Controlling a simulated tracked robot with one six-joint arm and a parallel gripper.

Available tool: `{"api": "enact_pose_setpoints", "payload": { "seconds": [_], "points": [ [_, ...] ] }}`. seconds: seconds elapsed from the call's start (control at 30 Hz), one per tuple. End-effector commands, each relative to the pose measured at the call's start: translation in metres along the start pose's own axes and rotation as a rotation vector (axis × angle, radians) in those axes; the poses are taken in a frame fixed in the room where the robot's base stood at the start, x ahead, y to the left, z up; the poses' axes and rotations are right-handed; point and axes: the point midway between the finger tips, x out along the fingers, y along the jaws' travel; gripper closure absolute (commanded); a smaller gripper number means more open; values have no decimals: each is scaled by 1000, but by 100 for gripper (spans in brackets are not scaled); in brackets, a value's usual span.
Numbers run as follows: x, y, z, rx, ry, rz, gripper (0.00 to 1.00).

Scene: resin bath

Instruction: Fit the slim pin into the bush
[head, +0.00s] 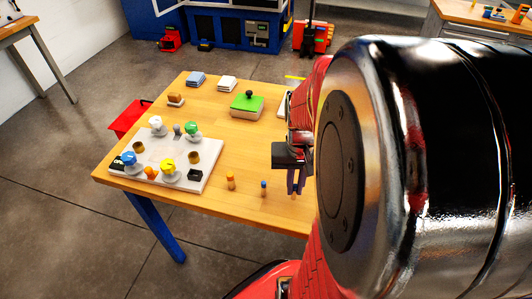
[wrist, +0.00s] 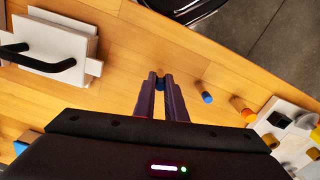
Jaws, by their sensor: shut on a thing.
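My gripper (head: 297,190) hangs over the front right part of the table, its fingers pointing down. In the wrist view my gripper (wrist: 161,82) is closed around a small pin with a blue end (wrist: 160,84), mostly hidden between the fingers. Two more pins stand apart on the table: a wooden one with a blue top (head: 263,188) and a thicker orange one (head: 231,181). The white board (head: 208,178) at the left carries two brown bush-like cylinders, one at the back left (head: 138,147) and one at the right (head: 194,157). Which one is the task's bush I cannot tell.
The board also bears blue, white, green and yellow knobs and a black block (head: 194,175). A green box (head: 247,106) stands at the back. A white block with a black handle (wrist: 55,45) is left in the wrist view.

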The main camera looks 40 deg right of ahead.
Motion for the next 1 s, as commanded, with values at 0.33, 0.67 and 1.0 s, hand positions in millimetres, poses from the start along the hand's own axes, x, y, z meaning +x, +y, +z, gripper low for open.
{"api": "enact_pose_setpoints", "payload": {
  "seconds": [0.33,0.67,1.0],
  "points": [
    [-61,0,-1,0,6,0,100],
    [-86,0,0,0,0,0,100],
    [-85,0,0,0,0,0,100]
  ]
}}
